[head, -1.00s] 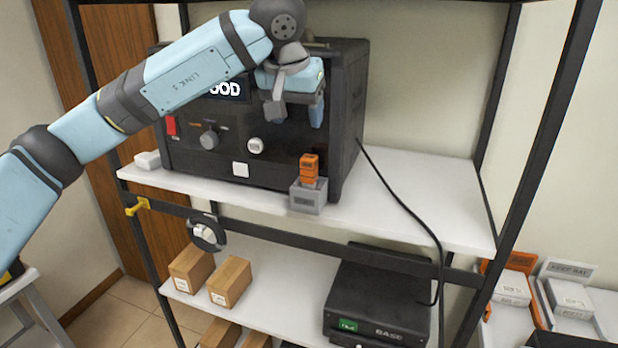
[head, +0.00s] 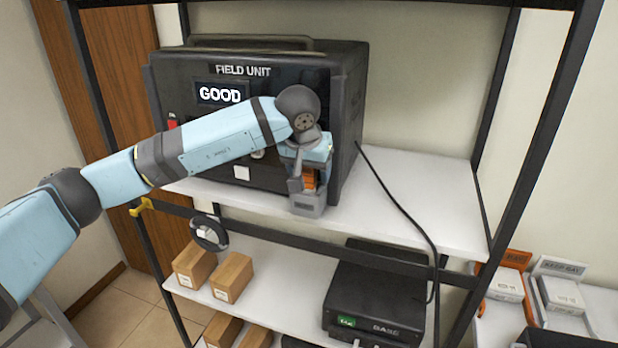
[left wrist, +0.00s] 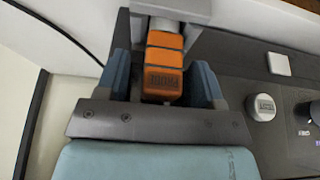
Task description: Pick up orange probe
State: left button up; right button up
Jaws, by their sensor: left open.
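The orange probe (head: 310,180) stands upright in a grey holder (head: 307,204) at the front edge of the upper shelf, before the black field unit. My left gripper (head: 309,183) is lowered over it from above, with its fingers on either side of the probe. In the left wrist view the orange probe (left wrist: 163,68) lies between the open fingers of my left gripper (left wrist: 162,85), with a gap visible at its sides. The grey holder (left wrist: 200,40) is just beyond it. My right gripper is not in view.
The black field unit (head: 240,120) with a "GOOD" display stands close behind the probe. A black cable (head: 400,205) runs down to the base unit (head: 375,300) below. Small boxes (head: 232,277) sit on the lower shelf. The upper shelf (head: 430,200) is clear at right.

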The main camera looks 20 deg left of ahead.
pick_arm(q)
jog(key=c, duration=1)
jog(key=shift+c, duration=0.2)
